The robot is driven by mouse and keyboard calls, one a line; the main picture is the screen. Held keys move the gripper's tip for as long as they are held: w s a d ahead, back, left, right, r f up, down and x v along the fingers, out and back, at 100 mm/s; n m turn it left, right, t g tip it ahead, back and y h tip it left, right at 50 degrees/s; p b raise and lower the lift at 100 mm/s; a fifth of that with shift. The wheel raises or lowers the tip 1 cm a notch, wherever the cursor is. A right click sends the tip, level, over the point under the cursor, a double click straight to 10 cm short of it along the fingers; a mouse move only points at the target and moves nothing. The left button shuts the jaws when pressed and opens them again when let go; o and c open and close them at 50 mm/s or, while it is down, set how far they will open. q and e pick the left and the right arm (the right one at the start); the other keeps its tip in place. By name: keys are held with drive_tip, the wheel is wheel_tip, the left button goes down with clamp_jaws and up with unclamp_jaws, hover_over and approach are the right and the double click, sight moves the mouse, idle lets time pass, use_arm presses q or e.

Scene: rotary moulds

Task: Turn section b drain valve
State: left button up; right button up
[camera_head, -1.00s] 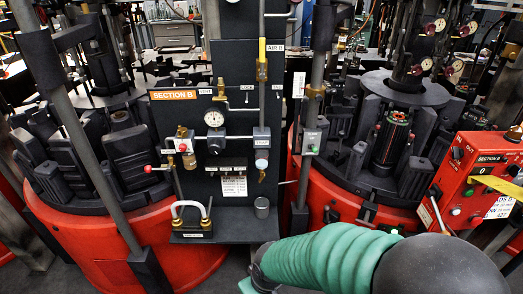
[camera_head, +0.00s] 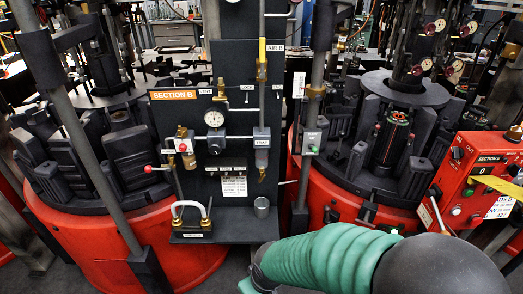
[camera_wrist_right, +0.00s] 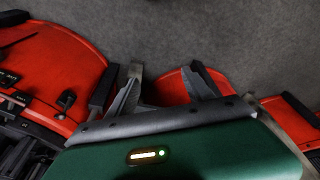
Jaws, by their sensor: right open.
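The Section B panel (camera_head: 231,80) stands upright in the middle of the head view, with an orange "SECTION B" label (camera_head: 173,95). A gauge (camera_head: 213,118) sits at its centre. A trap (camera_head: 261,148) hangs on its right side, with a small brass fitting (camera_head: 262,173) below it. I cannot read which part is labelled as the drain valve. My right gripper is open and empty in the right wrist view (camera_wrist_right: 163,92), over floor and red bases. My left gripper is out of view.
Red round mould bases stand left (camera_head: 150,245) and right (camera_head: 335,195) of the panel. A red Section A control box (camera_head: 480,175) is at the right. Grey posts stand beside the panel.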

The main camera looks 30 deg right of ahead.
drive_tip(key=shift+w+f, duration=0.1)
drive_tip(key=shift+w, duration=0.05)
drive_tip(key=shift+c, duration=1.1)
drive_tip(key=w+t+b, duration=0.1)
drive_tip(key=w+f+m+t, duration=0.1)
drive_tip(key=w, duration=0.1)
drive_tip(key=w+f+b, duration=0.1)
drive_tip(key=w, duration=0.1)
drive_tip(key=shift+w+a+f+m+t+b, duration=0.15)
drive_tip(key=shift+w+m+t+b, duration=0.15)
drive_tip(key=shift+m+t, duration=0.1)
drive_tip(key=c, duration=0.5)
drive_tip(key=shift+o, duration=0.2)
drive_tip(key=m+t+h+b, duration=0.7)
drive_tip(key=m+t+h, duration=0.3)
approach(262, 179)
drive_tip(key=x, duration=0.9)
drive_tip(key=shift+d+p, duration=0.2)
drive_tip(key=shift+p, duration=0.1)
